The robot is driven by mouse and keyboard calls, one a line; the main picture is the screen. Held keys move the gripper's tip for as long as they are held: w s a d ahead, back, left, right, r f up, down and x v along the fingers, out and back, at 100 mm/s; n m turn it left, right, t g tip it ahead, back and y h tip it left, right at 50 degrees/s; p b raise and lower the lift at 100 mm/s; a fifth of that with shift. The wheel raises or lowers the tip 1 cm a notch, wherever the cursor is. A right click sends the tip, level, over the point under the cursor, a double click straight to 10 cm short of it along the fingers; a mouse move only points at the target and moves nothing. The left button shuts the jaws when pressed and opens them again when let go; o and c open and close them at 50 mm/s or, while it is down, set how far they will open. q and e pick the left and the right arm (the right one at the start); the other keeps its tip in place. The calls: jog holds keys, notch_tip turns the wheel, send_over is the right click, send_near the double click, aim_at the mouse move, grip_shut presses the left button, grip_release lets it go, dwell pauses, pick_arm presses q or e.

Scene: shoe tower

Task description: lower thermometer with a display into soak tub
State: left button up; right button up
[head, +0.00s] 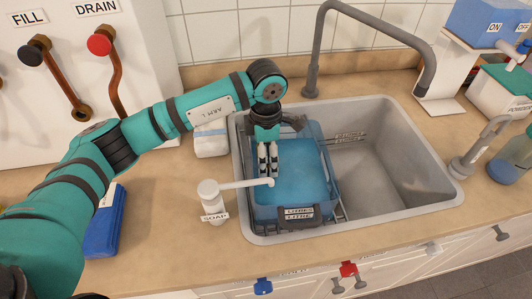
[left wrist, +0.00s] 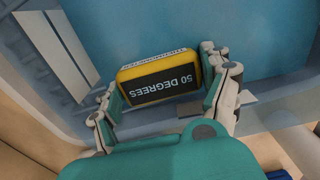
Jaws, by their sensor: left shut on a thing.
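The thermometer (left wrist: 160,78) is a yellow block with a dark display reading "50 DEGREES" in the left wrist view. My left gripper (left wrist: 165,85) is shut on it, one finger at each side. In the head view my left gripper (head: 268,172) points down over the left part of the soak tub, and the thermometer cannot be made out there. The soak tub (head: 284,213) is a blue container holding blue liquid, standing in the left part of the sink. Whether the thermometer touches the liquid I cannot tell. My right gripper is not in view.
The grey sink (head: 385,165) is empty on its right. A soap dispenser (head: 211,203) stands at the front left, its spout reaching over the tub. A tall faucet (head: 312,75) rises behind. FILL (head: 33,52) and DRAIN (head: 101,43) levers are at the left.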

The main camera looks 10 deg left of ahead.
pick_arm(q)
jog(key=shift+f+b, duration=0.6)
jog(key=shift+f, duration=0.1)
dwell(0.5)
jog(key=o, duration=1.1)
notch_tip(320, 180, up, 8)
jog(key=shift+s+r, duration=0.1)
jog(key=shift+r, duration=0.1)
